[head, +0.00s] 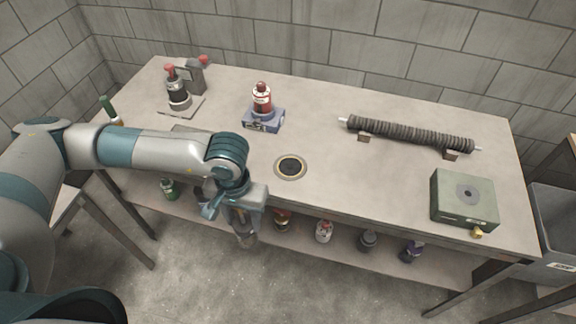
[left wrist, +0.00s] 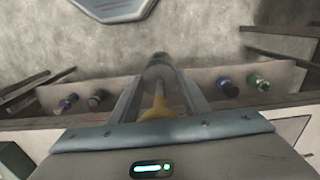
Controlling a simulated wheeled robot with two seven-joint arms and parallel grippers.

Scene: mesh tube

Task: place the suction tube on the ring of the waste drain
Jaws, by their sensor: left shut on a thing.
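The waste drain (head: 291,167) is a dark round opening with a yellowish ring, set in the table top near the front edge. My left gripper (head: 243,213) is in front of the table's front edge, to the left of the drain and apart from it. It is shut on the suction tube (head: 243,232), a greyish cylinder hanging below the fingers, partly hidden by them. In the left wrist view the tube (left wrist: 157,72) shows between the fingers as a grey cylinder with a yellow part near the jaws. My right gripper is not in view.
A ribbed dark tube (head: 410,134) lies on two small supports at the back right. A green box (head: 464,200) stands at the front right. Several bottles stand on the lower shelf (head: 345,248). The table around the drain is clear.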

